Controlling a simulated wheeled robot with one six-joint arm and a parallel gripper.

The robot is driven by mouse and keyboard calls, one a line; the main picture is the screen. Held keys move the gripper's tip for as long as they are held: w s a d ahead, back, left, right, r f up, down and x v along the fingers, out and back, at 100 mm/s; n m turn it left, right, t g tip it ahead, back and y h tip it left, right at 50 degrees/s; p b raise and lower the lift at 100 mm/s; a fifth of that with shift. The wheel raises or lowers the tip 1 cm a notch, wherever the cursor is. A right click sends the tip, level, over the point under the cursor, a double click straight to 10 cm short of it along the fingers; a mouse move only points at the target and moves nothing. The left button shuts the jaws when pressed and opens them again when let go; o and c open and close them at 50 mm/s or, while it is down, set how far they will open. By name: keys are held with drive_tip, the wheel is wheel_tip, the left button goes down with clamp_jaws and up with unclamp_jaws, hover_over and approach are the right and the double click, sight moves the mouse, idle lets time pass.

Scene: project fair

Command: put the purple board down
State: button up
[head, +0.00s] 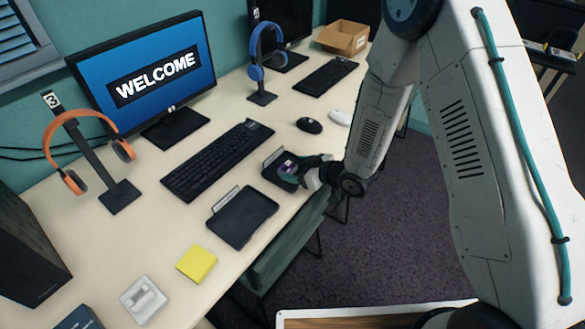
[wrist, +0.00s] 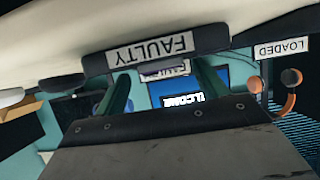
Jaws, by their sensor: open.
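The purple board (head: 288,167) shows as a small purple patch at the small dark tray (head: 269,178) in the head view, partly covered by my gripper (head: 294,176). In the upside-down wrist view, a dark greyish-purple edge (wrist: 165,72), likely the board, lies between my two green fingers (wrist: 163,80). The fingers are apart. The tray there carries a FAULTY label (wrist: 151,50). I cannot tell whether the board rests fully on the tray floor or whether a finger touches it.
A larger empty black tray (head: 243,217) with a card stands to the left; a LOADED label (wrist: 281,49) shows in the wrist view. A keyboard (head: 217,160), mouse (head: 309,125) and yellow notes (head: 196,263) are near. The table's front edge is close to my gripper.

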drive_tip(key=v, duration=1)
drive_tip(key=d+r+m+h, duration=0.5)
drive_tip(key=d+r+h, duration=0.5)
drive_tip(key=d+r, duration=0.6)
drive_tip(key=s+r+m+g, duration=0.1)
drive_tip(key=s+r, duration=0.3)
drive_tip(key=s, duration=0.5)
drive_tip(key=s+r+m+g, duration=0.2)
drive_tip(key=s+r+g, duration=0.1)
drive_tip(key=s, duration=0.6)
drive_tip(key=s+r+m+g, duration=0.2)
drive_tip(key=s+r, duration=0.4)
drive_tip(key=s, duration=0.4)
drive_tip(key=shift+d+g, duration=0.3)
drive_tip(key=shift+s, duration=0.1)
